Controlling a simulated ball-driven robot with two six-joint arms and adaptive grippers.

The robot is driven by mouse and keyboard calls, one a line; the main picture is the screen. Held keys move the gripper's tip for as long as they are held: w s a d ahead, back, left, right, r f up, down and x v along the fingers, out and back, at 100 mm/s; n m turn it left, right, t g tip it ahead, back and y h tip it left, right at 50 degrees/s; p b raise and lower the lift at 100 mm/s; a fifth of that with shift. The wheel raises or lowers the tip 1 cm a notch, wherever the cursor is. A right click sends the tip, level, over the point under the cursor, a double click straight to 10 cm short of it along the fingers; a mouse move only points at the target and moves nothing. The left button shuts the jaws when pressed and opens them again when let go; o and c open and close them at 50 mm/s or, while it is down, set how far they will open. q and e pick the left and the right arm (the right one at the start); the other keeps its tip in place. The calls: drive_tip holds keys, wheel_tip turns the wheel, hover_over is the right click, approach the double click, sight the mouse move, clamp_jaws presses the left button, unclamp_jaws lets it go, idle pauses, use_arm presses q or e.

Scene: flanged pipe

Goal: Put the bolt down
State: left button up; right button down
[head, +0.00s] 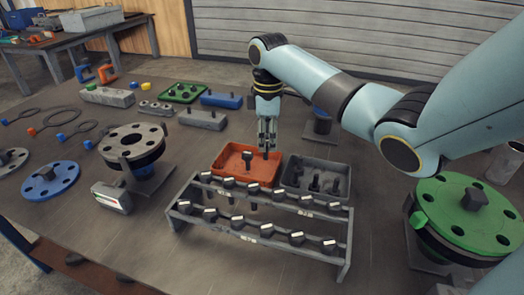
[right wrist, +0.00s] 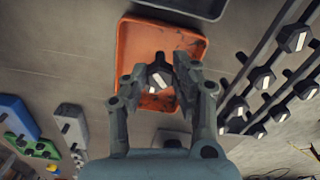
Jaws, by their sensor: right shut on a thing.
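My right gripper (head: 266,148) points down over the orange tray (head: 225,176) at the middle of the table. In the right wrist view my right gripper (right wrist: 160,78) is shut on a dark bolt (right wrist: 158,74) with a hexagonal head and pale marks. The orange tray (right wrist: 137,45) lies behind the bolt there. In the head view the held bolt is hard to make out at the fingertips. A dark bolt (head: 248,157) shows in the tray, just left of the fingers. I cannot tell the gap between the held bolt and the tray floor. My left gripper is out of view.
A grey tray (head: 287,180) with several dark bolts adjoins the orange one on the right. A two-tier rack (head: 258,238) of bolts stands in front. Flanged pipes stand left (head: 133,143) and right (head: 463,212).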

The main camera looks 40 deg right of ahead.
drive_tip(key=shift+w+a+f, duration=0.35)
drive_tip(key=shift+w+f, duration=0.1)
drive_tip(key=shift+f, duration=1.9)
drive_tip(key=c, duration=1)
unclamp_jaws()
drive_tip(key=shift+f, duration=0.15)
drive_tip(key=shift+c, duration=0.2)
wheel_tip(320, 180, up, 12)
drive_tip(key=shift+r, duration=0.2)
drive_tip(key=shift+f, duration=0.1)
